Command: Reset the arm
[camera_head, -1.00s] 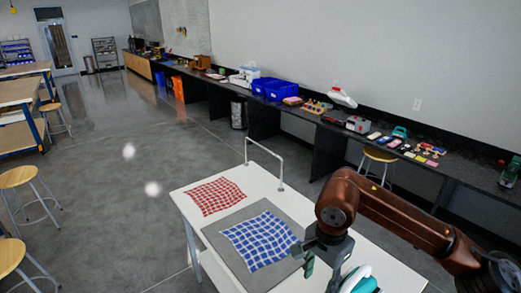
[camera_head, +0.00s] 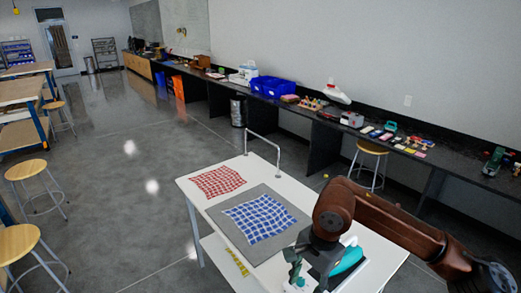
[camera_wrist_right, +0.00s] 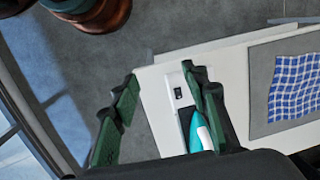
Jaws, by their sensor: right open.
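My right arm comes in from the right in the head view. Its gripper (camera_head: 308,274) is over the near right part of the white table (camera_head: 190,195), open and empty. In the right wrist view, its two green fingers (camera_wrist_right: 163,112) stand apart. A teal and white iron (camera_head: 349,262) is beside the gripper, partly hidden by it; it also shows past the right finger in the wrist view (camera_wrist_right: 197,138). A blue checked cloth (camera_head: 260,218) lies on a grey mat (camera_head: 268,253). A red checked cloth (camera_head: 218,182) lies behind it. My left gripper is out of view.
A yellow measuring tape (camera_head: 237,262) lies at the table's front edge. A metal rail (camera_head: 262,139) rises at the far edge. Stools (camera_head: 29,170) stand at left. A long black counter (camera_head: 340,122) with blue bins (camera_head: 270,88) runs along the wall. The floor between is clear.

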